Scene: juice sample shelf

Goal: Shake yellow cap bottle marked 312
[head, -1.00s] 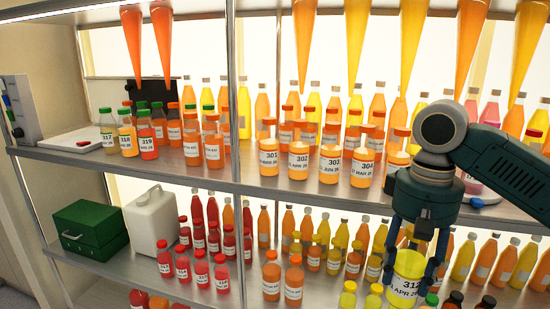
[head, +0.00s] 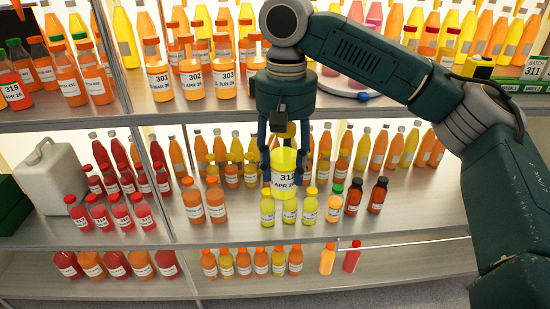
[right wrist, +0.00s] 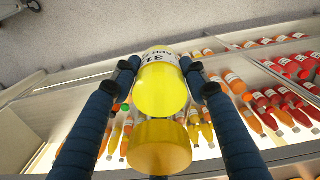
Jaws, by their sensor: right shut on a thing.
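The yellow bottle marked 312 (head: 285,180) hangs in my right gripper (head: 283,165), upright in the head view, in front of the middle shelf. Its white label with the number and a date faces the head camera. In the right wrist view the yellow bottle (right wrist: 161,82) and its darker yellow cap (right wrist: 160,146) show between the two fingers of my right gripper (right wrist: 165,75), which is shut on it. My left gripper is in neither view.
Small yellow bottles (head: 267,208) and dark-capped bottles (head: 378,196) stand close by on the middle shelf (head: 225,232). Bottles marked 301, 302 (head: 194,82) and 303 stand above. A white jug (head: 52,180) is at left. The shelf fronts have open space before them.

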